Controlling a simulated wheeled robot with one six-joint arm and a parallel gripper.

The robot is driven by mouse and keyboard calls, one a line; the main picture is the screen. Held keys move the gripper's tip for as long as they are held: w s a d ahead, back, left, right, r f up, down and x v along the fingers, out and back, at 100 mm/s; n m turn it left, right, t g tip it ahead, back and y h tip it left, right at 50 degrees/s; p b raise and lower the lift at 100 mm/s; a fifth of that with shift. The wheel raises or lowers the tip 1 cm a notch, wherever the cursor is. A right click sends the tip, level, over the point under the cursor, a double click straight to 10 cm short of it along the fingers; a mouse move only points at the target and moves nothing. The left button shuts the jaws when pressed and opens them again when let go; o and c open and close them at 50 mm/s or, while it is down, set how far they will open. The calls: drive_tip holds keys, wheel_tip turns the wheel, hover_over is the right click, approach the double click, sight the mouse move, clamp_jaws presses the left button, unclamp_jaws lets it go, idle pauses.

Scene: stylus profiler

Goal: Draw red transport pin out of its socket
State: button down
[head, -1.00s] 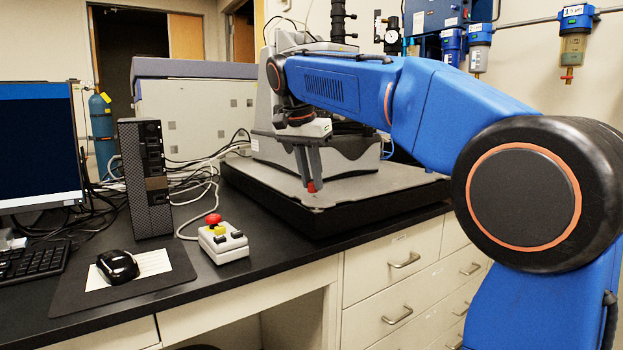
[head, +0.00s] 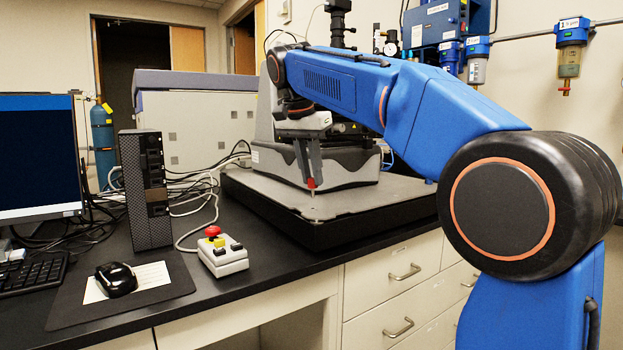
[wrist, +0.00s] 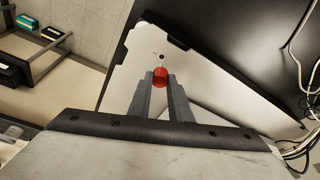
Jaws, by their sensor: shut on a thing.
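The red transport pin (head: 311,184) shows its red head between my fingertips in the head view. A thin pale shaft hangs below the head, upright, down toward the plate. My gripper (head: 309,180) is shut on the red head, held above the grey base plate (head: 270,187) of the profiler. In the wrist view the red pin head (wrist: 160,76) sits between the fingertips of my gripper (wrist: 161,84), and a small dark hole (wrist: 161,57) shows in the plate just beyond it. I cannot tell whether the shaft's lower tip is clear of the socket.
The profiler body (head: 345,165) stands close behind my gripper. A control box with a red button (head: 222,257) sits on the black bench, left of the plate. A computer tower (head: 145,190), mouse (head: 116,279) and monitor (head: 38,155) are farther left. The plate's front is clear.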

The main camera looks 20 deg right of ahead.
sight(312, 179)
drive_tip(key=shift+r, duration=0.2)
idle(0.4)
drive_tip(key=shift+r, duration=2.45)
drive_tip(key=shift+s, duration=0.15)
